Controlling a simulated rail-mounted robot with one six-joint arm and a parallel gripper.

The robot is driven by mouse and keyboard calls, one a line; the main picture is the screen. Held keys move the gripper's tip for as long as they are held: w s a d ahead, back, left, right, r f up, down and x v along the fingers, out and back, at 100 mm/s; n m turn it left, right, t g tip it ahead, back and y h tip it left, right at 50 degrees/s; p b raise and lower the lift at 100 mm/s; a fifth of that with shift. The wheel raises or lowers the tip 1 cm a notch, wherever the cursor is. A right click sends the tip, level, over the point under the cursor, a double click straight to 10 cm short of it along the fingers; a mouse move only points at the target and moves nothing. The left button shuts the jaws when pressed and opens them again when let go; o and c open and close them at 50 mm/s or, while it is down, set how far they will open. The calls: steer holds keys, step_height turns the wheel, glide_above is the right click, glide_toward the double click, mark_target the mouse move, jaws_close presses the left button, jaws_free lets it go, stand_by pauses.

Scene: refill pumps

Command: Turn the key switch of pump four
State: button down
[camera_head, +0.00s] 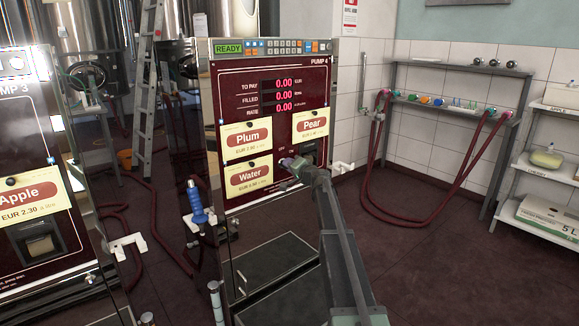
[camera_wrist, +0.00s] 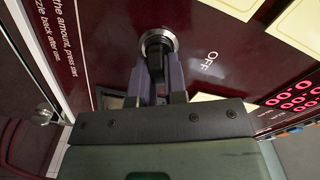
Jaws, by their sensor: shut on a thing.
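Pump four (camera_head: 241,106) stands in the middle of the head view with a dark red front, a green READY sign and red 0.00 readings. My gripper (camera_head: 290,162) reaches its front just below the Pear card; the arm hides much of that spot. In the wrist view my gripper (camera_wrist: 160,72) has its two fingers closed around the black key of the key switch (camera_wrist: 170,36), which sits in a round silver collar. The word OFF stands right of the collar. The exact angle of the key is hard to tell between the fingers.
Plum (camera_head: 247,139), Water (camera_head: 249,178) and Pear (camera_head: 311,124) cards are on the panel. A blue nozzle (camera_head: 196,203) hangs at the pump's left side. Pump three (camera_head: 40,130) stands at left. A hose rack (camera_head: 450,68) and shelves stand at right, with open floor before them.

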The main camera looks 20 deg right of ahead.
steer(key=c, duration=1.2)
jaws_free()
steer(key=shift+o, duration=0.2)
steer(key=v, duration=1.1)
